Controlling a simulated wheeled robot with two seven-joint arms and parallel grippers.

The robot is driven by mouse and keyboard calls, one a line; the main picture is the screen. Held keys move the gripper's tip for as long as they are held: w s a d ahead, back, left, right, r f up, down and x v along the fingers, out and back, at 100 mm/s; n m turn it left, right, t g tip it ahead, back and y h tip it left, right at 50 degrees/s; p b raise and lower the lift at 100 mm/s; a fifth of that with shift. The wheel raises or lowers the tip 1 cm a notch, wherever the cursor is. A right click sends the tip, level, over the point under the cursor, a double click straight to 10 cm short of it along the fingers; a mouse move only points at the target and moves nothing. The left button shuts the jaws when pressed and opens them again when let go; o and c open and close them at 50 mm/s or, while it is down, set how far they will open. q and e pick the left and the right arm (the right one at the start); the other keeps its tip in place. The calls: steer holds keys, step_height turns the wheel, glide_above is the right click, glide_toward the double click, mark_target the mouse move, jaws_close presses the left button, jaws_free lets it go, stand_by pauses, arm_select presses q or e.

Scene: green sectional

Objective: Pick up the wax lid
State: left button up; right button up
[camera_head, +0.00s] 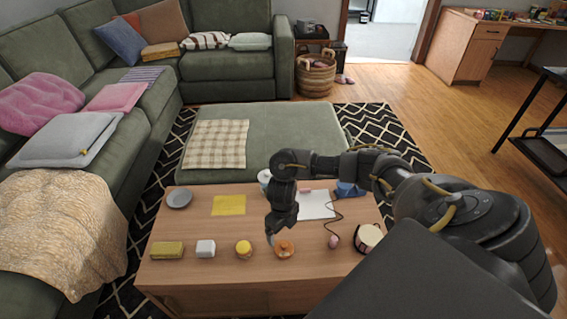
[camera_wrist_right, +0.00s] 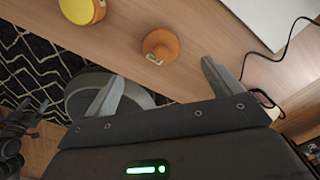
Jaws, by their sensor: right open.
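An orange-brown round piece with a raised knob, which looks like the wax lid (camera_head: 287,251), lies near the front edge of the wooden coffee table. It also shows in the right wrist view (camera_wrist_right: 160,44), with a small pale label on its side. My right gripper (camera_head: 271,238) points down just beside and above it, at its left in the head view. In the wrist view the fingers (camera_wrist_right: 160,78) are spread and empty, and the lid lies beyond their tips. A dark jointed shape at the wrist view's left edge may be my left gripper (camera_wrist_right: 22,120); its jaws are unclear.
The coffee table (camera_head: 180,222) also holds a yellow-topped jar (camera_head: 243,249), a white box (camera_head: 206,248), a yellow-brown block (camera_head: 167,250), a grey plate (camera_head: 179,198), a yellow cloth (camera_head: 229,205), white paper (camera_head: 316,204), a corded pink item (camera_head: 333,242) and a round container (camera_head: 368,238).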

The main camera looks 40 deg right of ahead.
mark_target(284, 244)
step_height(284, 244, down, 5)
steer(key=shift+r+b, duration=0.1)
steer(key=shift+b, duration=0.85)
steer(key=shift+f, duration=0.45)
steer(key=f, duration=0.2)
steer(key=f+b, duration=0.1)
steer(key=f, duration=0.1)
steer(key=shift+s+d, duration=0.1)
steer(key=shift+s, duration=0.2)
steer(key=shift+f, duration=0.6)
arm_select(q)
steer(key=w+d+r, duration=0.2)
steer(key=w+r, duration=0.2)
steer(key=r, duration=0.3)
steer(key=shift+r+t, duration=0.3)
steer(key=shift+r, duration=0.1)
steer(key=shift+w, duration=0.1)
arm_select(e)
steer(key=shift+c, duration=0.4)
steer(key=c, duration=1)
